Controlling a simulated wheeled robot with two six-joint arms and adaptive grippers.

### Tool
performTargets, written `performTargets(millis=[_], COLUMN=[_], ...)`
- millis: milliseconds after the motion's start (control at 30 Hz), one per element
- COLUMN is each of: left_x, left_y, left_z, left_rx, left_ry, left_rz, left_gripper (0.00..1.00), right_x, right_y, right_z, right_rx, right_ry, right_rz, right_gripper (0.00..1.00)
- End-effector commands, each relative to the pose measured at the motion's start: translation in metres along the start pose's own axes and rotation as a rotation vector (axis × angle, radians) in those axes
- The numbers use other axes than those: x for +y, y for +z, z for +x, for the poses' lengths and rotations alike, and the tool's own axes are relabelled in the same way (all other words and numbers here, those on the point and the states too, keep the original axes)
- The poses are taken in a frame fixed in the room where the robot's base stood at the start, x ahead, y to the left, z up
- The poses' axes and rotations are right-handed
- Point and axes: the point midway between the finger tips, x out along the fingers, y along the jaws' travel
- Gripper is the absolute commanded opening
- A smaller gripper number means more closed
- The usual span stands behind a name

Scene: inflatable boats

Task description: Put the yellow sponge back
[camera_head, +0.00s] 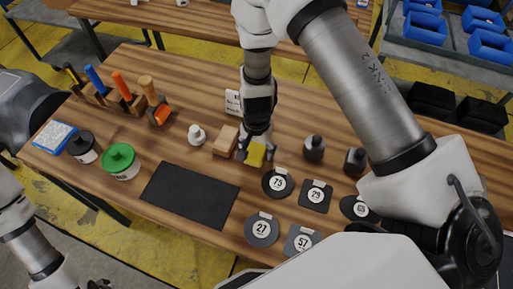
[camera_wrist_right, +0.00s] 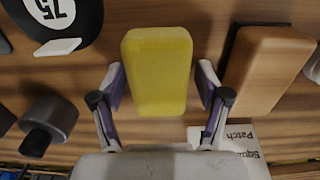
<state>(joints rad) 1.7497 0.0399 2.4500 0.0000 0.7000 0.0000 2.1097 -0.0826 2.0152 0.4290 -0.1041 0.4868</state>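The yellow sponge (camera_head: 255,154) is near the middle of the wooden table, below my right gripper (camera_head: 256,146). In the right wrist view the sponge (camera_wrist_right: 158,70) is between the two fingers of the right gripper (camera_wrist_right: 162,84). Narrow gaps show between the finger pads and the sponge's sides, so the gripper looks open around it. Whether the sponge touches the table is hard to tell. Part of my left arm shows at the lower left of the head view; its gripper (camera_head: 85,284) is cut off by the bottom edge, and its fingers are unclear.
A wooden block (camera_head: 227,140) is close beside the sponge. A white label card reading "Square Patch" (camera_wrist_right: 232,140) is nearby. Numbered dark patches (camera_head: 278,182) and dark knobbed weights (camera_head: 314,148) are to the right. A black mat (camera_head: 190,194), green-lidded jar (camera_head: 120,161) and tool rack (camera_head: 120,101) are left.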

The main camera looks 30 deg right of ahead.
Motion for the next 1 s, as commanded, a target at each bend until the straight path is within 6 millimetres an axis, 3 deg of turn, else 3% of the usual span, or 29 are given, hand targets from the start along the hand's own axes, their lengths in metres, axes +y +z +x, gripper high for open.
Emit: performTargets(millis=[267, 400, 800, 1000], left_x=[0.0, 0.0, 0.0, 0.0], left_y=[0.0, 0.0, 0.0, 0.0], left_z=[-0.001, -0.005, -0.001, 0.0], left_rx=[0.0, 0.001, 0.0, 0.0], left_ry=[0.0, 0.0, 0.0, 0.0], left_rz=[0.0, 0.0, 0.0, 0.0], left_gripper=[0.0, 0.0, 0.0, 0.0], right_x=[0.0, -0.001, 0.0, 0.0], right_y=[0.0, 0.0, 0.0, 0.0], right_z=[-0.001, -0.012, -0.104, -0.124], right_rx=[0.0, 0.001, 0.002, 0.0], right_ry=[0.0, -0.002, -0.003, -0.001], right_rz=[0.0, -0.001, 0.0, 0.0], right_gripper=[0.82, 0.82, 0.82, 0.82])
